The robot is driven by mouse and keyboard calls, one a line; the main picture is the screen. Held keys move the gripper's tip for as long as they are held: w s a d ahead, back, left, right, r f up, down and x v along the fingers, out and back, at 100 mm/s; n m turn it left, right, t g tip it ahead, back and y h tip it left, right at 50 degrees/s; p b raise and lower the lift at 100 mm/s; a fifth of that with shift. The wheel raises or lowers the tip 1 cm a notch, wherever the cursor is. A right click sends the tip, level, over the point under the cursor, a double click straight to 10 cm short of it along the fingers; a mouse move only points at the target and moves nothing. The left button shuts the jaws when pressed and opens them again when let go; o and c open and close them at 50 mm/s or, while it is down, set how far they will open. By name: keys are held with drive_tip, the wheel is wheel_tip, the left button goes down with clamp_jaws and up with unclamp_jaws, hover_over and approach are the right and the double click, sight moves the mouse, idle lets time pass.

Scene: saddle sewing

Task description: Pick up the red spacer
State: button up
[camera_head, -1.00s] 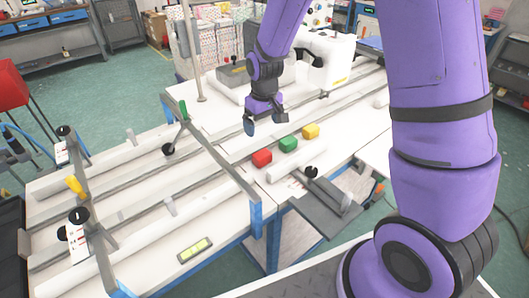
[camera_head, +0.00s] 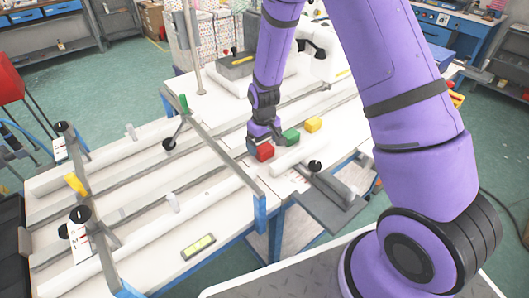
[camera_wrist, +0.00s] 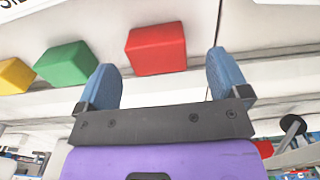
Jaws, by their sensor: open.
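The red spacer (camera_head: 265,152) is a small block on the white table, at the left end of a row of blocks. In the wrist view the red spacer (camera_wrist: 157,48) lies between and just beyond my two blue fingertips. My gripper (camera_head: 259,145) is low at the table, close by the red spacer, and its fingers are spread apart. The wrist view shows the open gripper (camera_wrist: 165,82) with a gap on each side of the spacer. In the head view the gripper partly hides the spacer's back.
A green block (camera_head: 290,137) and a yellow block (camera_head: 313,124) stand to the right of the red one. In the wrist view the green block (camera_wrist: 66,65) is close to one finger. A white roller (camera_head: 297,156) lies in front, with rails (camera_head: 215,158) at left.

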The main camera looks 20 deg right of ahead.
sight(264, 148)
drive_tip(key=shift+w+d+f, duration=0.1)
drive_tip(key=shift+f, duration=1.85)
drive_tip(key=shift+c, duration=0.2)
drive_tip(key=c, duration=1)
drive_tip(key=shift+r, duration=0.1)
